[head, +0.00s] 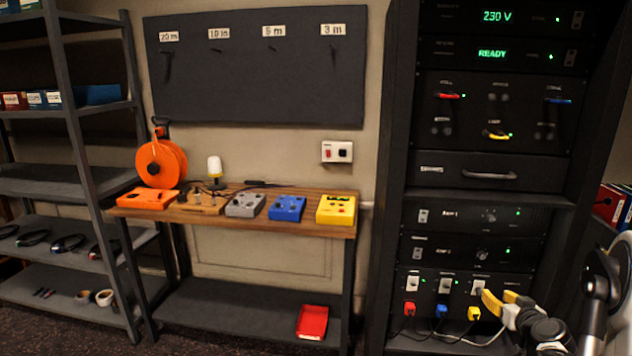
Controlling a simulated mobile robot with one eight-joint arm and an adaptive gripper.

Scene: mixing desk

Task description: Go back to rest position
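My gripper (497,295) is at the lower right, in front of the lower right part of the black equipment rack (397,170). Its two yellow fingers point up and left and stand apart, with nothing seen between them. In the picture the fingertips lie beside the rightmost white switch (477,287) of the rack's bottom panel. I cannot tell whether they touch it. Below that panel are a red plug (410,308), a blue plug (441,311) and a yellow plug (474,314). Part of the panel is hidden behind my gripper.
A wooden bench (330,229) left of the rack holds an orange cable reel (161,164) and several coloured boxes. A red tray (312,322) lies on its lower shelf. A metal shelf unit (75,150) stands far left. Red binders (608,203) are at the right edge.

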